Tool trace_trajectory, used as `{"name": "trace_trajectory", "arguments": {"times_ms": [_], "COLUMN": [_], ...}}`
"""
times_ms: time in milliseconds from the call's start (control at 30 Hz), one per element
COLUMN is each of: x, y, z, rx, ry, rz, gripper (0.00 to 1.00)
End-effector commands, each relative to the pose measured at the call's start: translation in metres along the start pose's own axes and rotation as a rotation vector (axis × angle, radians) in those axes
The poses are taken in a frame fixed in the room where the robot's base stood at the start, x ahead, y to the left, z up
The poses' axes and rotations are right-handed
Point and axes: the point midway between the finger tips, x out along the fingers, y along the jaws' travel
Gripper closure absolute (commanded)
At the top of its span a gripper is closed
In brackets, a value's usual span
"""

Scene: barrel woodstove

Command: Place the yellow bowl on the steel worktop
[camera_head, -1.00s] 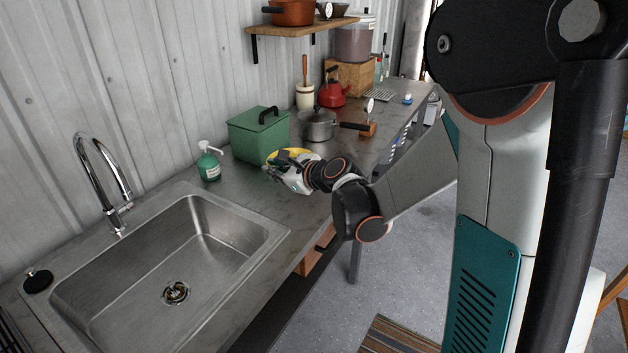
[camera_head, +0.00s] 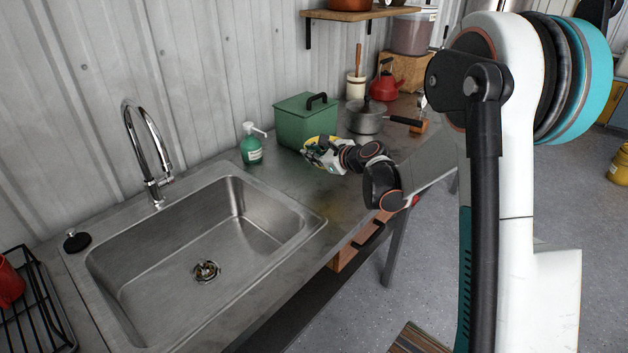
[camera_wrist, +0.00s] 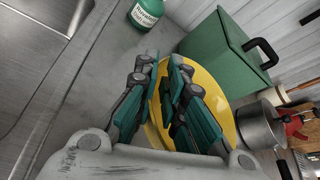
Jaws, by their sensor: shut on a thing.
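The yellow bowl (camera_wrist: 212,92) shows in the wrist view, with its wall between the two teal fingers of my gripper (camera_wrist: 163,75). My gripper is shut on the bowl's edge. In the head view my gripper (camera_head: 318,155) is just in front of the green box, and only a strip of the yellow bowl (camera_head: 312,144) shows, the rest hidden by the gripper. The steel worktop (camera_head: 300,190) runs along the wall from the sink to the back. The bowl is at or just above the worktop; I cannot tell whether it touches.
The green lidded box (camera_head: 306,122) stands right behind the bowl, a green soap bottle (camera_head: 251,150) to its left. A steel pot (camera_head: 366,118) is to the right. The sink (camera_head: 200,250) opens at the left. Bare worktop lies between sink and gripper.

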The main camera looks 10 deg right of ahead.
Motion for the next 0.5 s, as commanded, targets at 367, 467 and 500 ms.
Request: {"name": "trace_trajectory", "arguments": {"times_ms": [367,467,500], "x": [0.013,0.018,0.021], "y": [0.015,0.021,0.023], "z": [-0.031,-0.043,-0.049], "rx": [0.0,0.0,0.0], "ry": [0.0,0.0,0.0], "rz": [0.0,0.0,0.0], "gripper": [1.0,1.0,1.0]}}
